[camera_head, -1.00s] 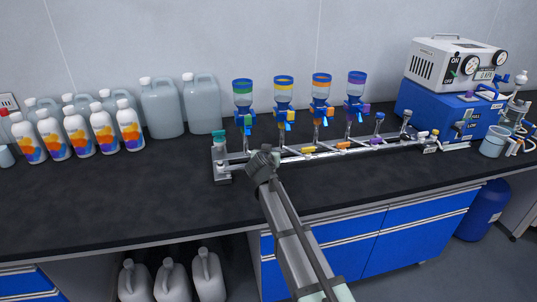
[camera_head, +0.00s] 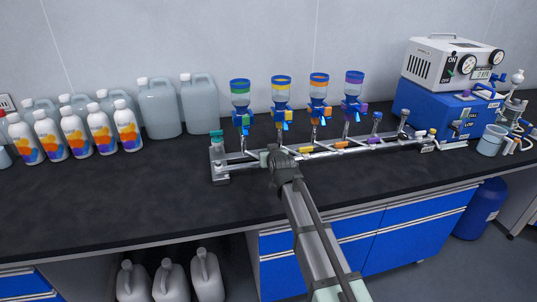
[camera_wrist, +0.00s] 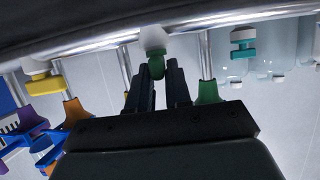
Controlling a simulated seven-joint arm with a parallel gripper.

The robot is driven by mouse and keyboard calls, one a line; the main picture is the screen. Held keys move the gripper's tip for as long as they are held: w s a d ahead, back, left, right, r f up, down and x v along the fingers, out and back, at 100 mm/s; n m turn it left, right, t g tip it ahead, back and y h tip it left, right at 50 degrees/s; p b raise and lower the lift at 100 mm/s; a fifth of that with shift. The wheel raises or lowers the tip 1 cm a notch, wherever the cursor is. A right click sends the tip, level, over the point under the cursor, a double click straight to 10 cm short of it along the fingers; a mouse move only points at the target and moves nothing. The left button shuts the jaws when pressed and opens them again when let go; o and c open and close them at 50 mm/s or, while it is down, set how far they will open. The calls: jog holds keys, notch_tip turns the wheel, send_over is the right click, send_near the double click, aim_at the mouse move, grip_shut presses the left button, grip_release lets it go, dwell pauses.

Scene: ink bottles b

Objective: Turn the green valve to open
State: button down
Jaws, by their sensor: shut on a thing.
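In the head view, a pale green part (camera_head: 264,158) shows on the rail just left of my gripper (camera_head: 277,153). My wrist hides part of the rail there. The valve's exact angle is hard to tell.
The rail (camera_head: 240,173) carries several blue-topped funnels (camera_head: 281,92) with coloured fittings. A yellow valve (camera_head: 307,150) and an orange valve (camera_head: 342,145) lie to the right. A blue pump (camera_head: 430,108) stands at far right. The counter's front left (camera_head: 100,200) is clear.

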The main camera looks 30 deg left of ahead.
dwell(0.5)
jog(key=c, duration=1.1)
grip_release()
jog(key=shift+c, duration=0.2)
jog(key=shift+d, duration=0.1)
jog(key=v, duration=1.3)
jog(key=shift+d+r, duration=0.2)
jog(key=shift+d, duration=0.15)
